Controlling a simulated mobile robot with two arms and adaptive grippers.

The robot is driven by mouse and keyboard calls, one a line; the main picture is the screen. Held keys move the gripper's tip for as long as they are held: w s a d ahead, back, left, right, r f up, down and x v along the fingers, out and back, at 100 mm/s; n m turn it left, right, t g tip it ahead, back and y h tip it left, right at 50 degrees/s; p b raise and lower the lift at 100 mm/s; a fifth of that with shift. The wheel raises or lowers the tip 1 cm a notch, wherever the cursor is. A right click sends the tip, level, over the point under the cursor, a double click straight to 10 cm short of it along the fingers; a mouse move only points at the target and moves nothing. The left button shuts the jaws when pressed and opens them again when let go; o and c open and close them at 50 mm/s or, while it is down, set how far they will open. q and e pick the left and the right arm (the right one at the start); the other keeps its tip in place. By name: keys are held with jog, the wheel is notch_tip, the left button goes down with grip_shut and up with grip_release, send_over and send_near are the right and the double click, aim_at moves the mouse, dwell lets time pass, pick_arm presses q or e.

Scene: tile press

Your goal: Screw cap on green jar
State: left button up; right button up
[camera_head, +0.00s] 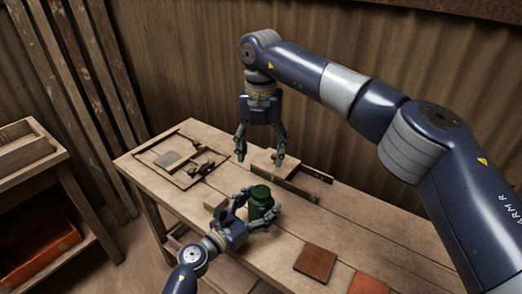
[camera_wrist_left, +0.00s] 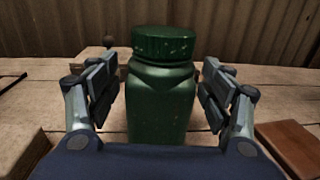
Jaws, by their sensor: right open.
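The green jar (camera_head: 262,212) stands upright on the wooden workbench. A dark green ridged cap (camera_head: 260,191) sits on its mouth and looks level; I cannot tell how tightly it is screwed. In the left wrist view the jar (camera_wrist_left: 162,105) and cap (camera_wrist_left: 163,44) fill the middle. My left gripper (camera_wrist_left: 161,88) is open around the jar body below the cap, one finger on each side, with narrow gaps showing. My right gripper (camera_head: 259,159) is open and empty, pointing down, behind the jar and above the far part of the bench.
Two reddish-brown tiles (camera_head: 315,263) lie at the bench's front right. A wooden block (camera_head: 215,201) is left of the jar. A framed area (camera_head: 178,158) with a grey tile lies at the bench's left end. A shelf with an orange bin (camera_head: 40,250) stands at the left.

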pick_arm(q)
jog(key=v, duration=1.2)
